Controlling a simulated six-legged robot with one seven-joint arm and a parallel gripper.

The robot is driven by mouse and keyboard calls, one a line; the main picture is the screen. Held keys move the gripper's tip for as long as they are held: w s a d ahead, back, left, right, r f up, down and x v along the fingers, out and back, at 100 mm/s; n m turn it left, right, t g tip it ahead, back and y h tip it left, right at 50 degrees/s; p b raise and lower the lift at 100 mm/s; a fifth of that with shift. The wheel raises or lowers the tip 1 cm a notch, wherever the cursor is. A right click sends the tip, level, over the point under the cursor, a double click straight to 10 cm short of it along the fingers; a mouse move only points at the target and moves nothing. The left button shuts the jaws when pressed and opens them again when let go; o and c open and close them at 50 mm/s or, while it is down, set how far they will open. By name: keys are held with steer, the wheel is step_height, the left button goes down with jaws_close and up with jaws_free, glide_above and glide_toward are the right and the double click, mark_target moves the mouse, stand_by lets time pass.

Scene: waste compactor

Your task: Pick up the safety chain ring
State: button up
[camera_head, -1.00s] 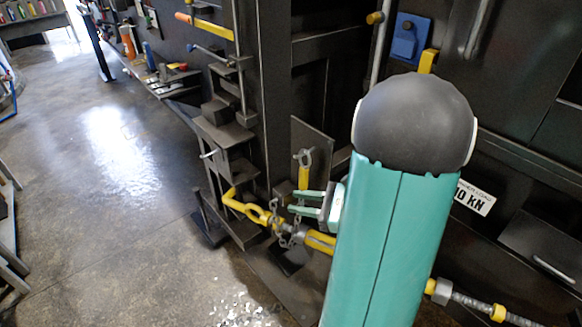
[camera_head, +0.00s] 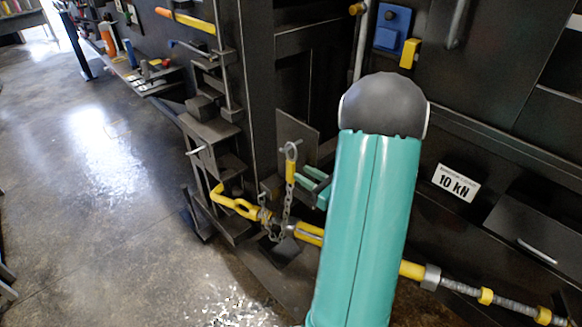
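A grey ring (camera_head: 291,150) sits upright at the top of a short yellow pin (camera_head: 290,172), beside the dark machine frame. A grey chain (camera_head: 285,212) hangs below it and loops down around a yellow bar with a hook-like end (camera_head: 235,206). I take this ring to be the safety chain ring. My gripper (camera_head: 308,180) is just to the right of the pin, a little below the ring. Its two teal fingers are apart with nothing visible between them. My arm hides the rest of the gripper. I cannot tell whether a finger touches the pin.
A threaded rod with yellow collars (camera_head: 487,296) runs to the lower right. A "10 kN" sign (camera_head: 457,182) and a blue box (camera_head: 393,27) are on the dark machine. A shelf with tools (camera_head: 153,80) stands farther back. The concrete floor (camera_head: 95,220) at left is clear.

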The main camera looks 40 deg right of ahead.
mark_target(294, 168)
steer(key=w, duration=0.4)
steer(key=shift+w+a+f, duration=0.1)
steer(key=shift+w+a, duration=0.15)
steer(key=shift+w, duration=0.15)
steer(key=shift+c, duration=0.2)
jaws_close()
